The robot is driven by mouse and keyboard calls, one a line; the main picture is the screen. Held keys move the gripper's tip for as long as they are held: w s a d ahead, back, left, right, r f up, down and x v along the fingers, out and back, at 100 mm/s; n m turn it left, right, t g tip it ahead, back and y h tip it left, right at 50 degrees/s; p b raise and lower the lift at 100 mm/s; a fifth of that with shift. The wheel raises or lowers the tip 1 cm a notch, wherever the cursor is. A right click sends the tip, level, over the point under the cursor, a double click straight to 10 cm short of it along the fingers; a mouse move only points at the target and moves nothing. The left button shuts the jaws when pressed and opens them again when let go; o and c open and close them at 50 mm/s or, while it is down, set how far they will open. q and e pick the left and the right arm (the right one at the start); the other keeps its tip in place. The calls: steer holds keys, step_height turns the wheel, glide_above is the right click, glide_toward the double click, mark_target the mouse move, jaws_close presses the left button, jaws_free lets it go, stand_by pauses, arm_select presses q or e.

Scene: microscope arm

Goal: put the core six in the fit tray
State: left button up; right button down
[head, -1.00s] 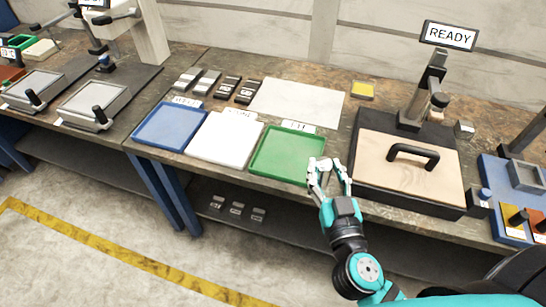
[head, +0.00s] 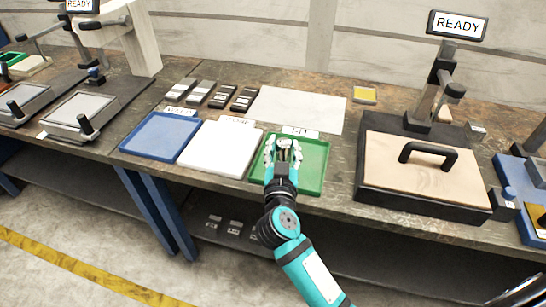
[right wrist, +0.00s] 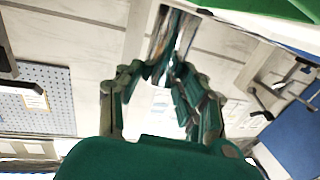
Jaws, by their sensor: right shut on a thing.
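The green fit tray (head: 315,168) lies on the bench, with a white label behind it that reads as FIT. My right gripper (head: 283,147) is over the left-middle part of this tray, its fingers closed on a small grey metal piece. The piece also shows between the fingertips in the right wrist view (right wrist: 163,42), shiny and partly hidden by them. I cannot read a number on it, so I cannot tell that it is core six. I cannot tell whether it touches the tray floor. My left gripper is not in view.
A white tray (head: 220,148) and a blue tray (head: 160,137) stand left of the green one. Several grey and dark blocks (head: 221,96) lie behind them. A press with a black handle (head: 425,153) and a READY sign (head: 457,25) stands at right. Small blocks (head: 234,227) lie on the lower shelf.

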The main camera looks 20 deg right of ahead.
steer(key=shift+w+a+f+b, duration=0.35)
steer(key=shift+w+f, duration=0.15)
steer(key=shift+f, duration=0.1)
steer(key=shift+w+a+f+b, duration=0.3)
steer(key=shift+w+f+b, duration=0.15)
steer(key=shift+f, duration=0.2)
steer(key=shift+w+a+f+b, duration=0.3)
steer(key=shift+w+f, duration=0.2)
steer(key=shift+f, duration=0.1)
steer(key=c, duration=0.8)
jaws_free()
steer(key=shift+s+f, duration=0.1)
steer(key=shift+f, duration=0.05)
steer(key=v, duration=1.2)
steer(key=shift+p, duration=0.3)
